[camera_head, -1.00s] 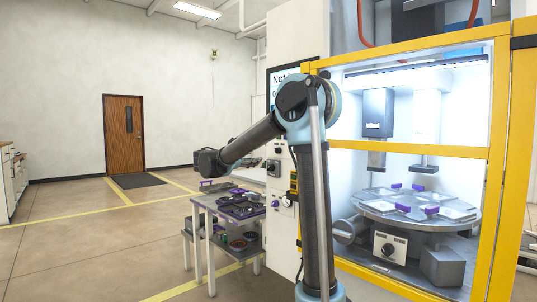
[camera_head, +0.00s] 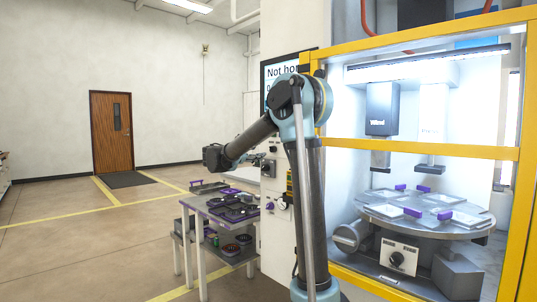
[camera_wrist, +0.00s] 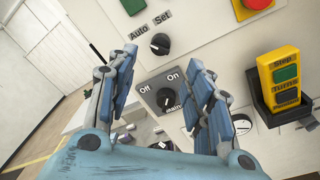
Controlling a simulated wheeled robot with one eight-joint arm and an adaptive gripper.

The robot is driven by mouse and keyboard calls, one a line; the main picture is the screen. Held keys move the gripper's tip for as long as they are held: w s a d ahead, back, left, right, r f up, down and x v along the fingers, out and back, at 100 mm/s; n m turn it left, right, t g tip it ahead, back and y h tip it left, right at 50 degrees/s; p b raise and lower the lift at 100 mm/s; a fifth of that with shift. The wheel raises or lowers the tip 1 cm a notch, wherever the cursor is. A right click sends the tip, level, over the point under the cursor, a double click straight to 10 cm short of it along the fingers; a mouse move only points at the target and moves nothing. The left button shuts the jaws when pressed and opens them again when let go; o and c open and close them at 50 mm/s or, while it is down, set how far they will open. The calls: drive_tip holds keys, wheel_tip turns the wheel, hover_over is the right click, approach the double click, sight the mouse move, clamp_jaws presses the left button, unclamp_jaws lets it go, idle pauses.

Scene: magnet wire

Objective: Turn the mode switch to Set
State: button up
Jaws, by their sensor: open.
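The mode switch (camera_wrist: 160,43) is a black round knob on the pale panel in the wrist view, under the labels Auto and Set. Which label it points to is hard to tell. My gripper (camera_wrist: 164,62) is open and empty, its two blue-grey fingers spread on either side in the wrist view. The mode switch shows between and beyond the fingertips, apart from them. In the head view, my gripper (camera_head: 214,157) is left of the panel, and the mode switch cannot be made out there.
The main Off/On switch (camera_wrist: 168,98) sits below the mode switch, between my fingers in view. A red button (camera_wrist: 256,4), green buttons and a yellow Step/Turns pendant (camera_wrist: 283,80) are nearby. A table with trays (camera_head: 215,205) stands beside the panel. A yellow-framed machine (camera_head: 420,152) is to the right.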

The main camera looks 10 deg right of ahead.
sight(272, 149)
drive_tip(key=x, duration=0.9)
drive_tip(key=shift+d, duration=0.2)
